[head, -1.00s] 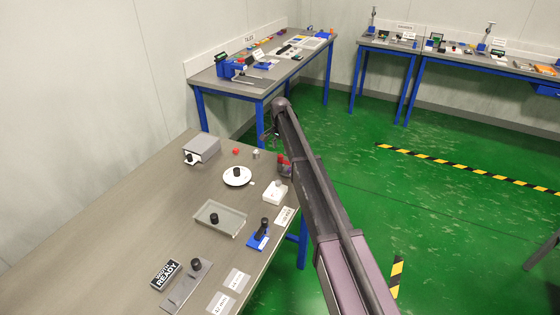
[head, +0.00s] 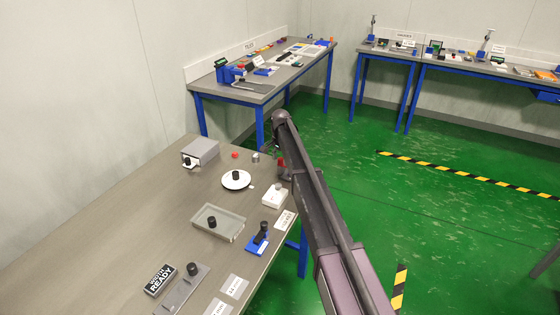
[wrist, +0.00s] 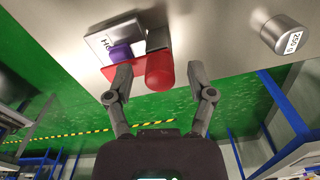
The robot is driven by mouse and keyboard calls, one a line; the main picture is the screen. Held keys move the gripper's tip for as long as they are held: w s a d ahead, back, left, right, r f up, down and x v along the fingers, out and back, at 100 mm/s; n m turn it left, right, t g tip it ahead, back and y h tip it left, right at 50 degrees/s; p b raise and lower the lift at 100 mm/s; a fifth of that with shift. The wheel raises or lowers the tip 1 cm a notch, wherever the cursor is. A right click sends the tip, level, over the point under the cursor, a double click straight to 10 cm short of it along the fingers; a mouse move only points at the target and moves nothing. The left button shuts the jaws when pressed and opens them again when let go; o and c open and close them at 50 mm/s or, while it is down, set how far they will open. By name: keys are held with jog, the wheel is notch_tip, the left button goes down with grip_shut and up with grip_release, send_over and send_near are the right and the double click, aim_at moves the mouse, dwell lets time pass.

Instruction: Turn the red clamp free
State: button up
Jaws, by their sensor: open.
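The red clamp (wrist: 159,72) shows in the wrist view as a rounded red handle on a red plate, beside a pale labelled block (wrist: 110,44) with a purple knob (wrist: 120,53). My gripper (wrist: 160,78) is open, one finger on each side of the red handle. Gaps show between the fingers and the handle, and nothing is held. In the head view the red clamp (head: 281,162) is at the table's far right edge, mostly hidden behind my arm.
A 200 g metal weight (wrist: 286,35) stands to the right in the wrist view. Green floor lies beyond the edge.

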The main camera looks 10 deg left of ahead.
grip_shut()
jog(key=shift+n, duration=0.5)
jog(key=n, duration=0.2)
jog(key=shift+n, duration=0.4)
jog(key=n, duration=1.4)
jog(key=shift+d, duration=0.1)
